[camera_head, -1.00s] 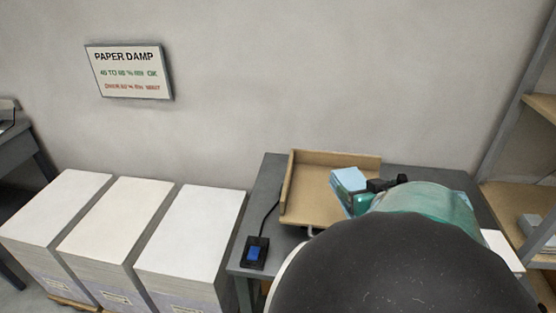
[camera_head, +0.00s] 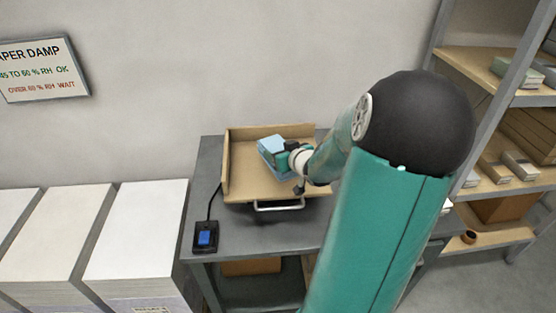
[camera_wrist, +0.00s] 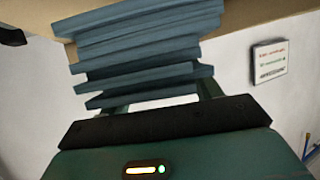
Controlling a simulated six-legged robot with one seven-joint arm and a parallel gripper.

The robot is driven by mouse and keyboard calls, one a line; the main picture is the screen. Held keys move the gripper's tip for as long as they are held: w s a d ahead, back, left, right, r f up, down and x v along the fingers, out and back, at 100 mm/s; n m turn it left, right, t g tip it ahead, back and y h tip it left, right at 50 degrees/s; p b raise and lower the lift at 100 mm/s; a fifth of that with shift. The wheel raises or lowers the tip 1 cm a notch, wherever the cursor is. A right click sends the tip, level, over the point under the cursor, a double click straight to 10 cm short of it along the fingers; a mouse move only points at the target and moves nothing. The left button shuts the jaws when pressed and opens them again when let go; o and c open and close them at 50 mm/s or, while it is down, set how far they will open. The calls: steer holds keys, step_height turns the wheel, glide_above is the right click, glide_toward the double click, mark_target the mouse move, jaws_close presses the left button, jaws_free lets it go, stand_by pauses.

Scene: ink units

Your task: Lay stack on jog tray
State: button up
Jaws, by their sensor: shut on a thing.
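The stack (camera_head: 271,146) is a pile of several light blue sheets or pads. In the wrist view the stack (camera_wrist: 145,52) looks slate blue, with uneven, stepped edges. My gripper (camera_head: 281,155) is shut on the stack, with its fingers partly hidden behind it. The jog tray (camera_head: 240,160) is a tan open tray with raised walls at the back and left, on a grey table. The stack is over the tray's interior; I cannot tell whether it touches the tray floor. In the wrist view a tan surface (camera_wrist: 250,12) shows beyond the stack.
A black switch box with a blue button (camera_head: 205,237) sits at the table's left front, its cable running back. A metal handle (camera_head: 279,206) is at the tray's front. White paper piles (camera_head: 140,225) stand left; a loaded shelf (camera_head: 490,125) stands right.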

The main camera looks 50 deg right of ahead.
steer(key=shift+w+d+f, duration=0.4)
steer(key=shift+w+f, duration=0.2)
steer(key=shift+f, duration=0.2)
steer(key=shift+w+f, duration=0.1)
steer(key=shift+f, duration=1.55)
steer(key=shift+f, duration=0.15)
steer(key=o, duration=1.3)
steer(key=shift+c, duration=0.2)
steer(key=shift+r, duration=0.2)
steer(key=v, duration=1.2)
steer(key=shift+d, duration=0.1)
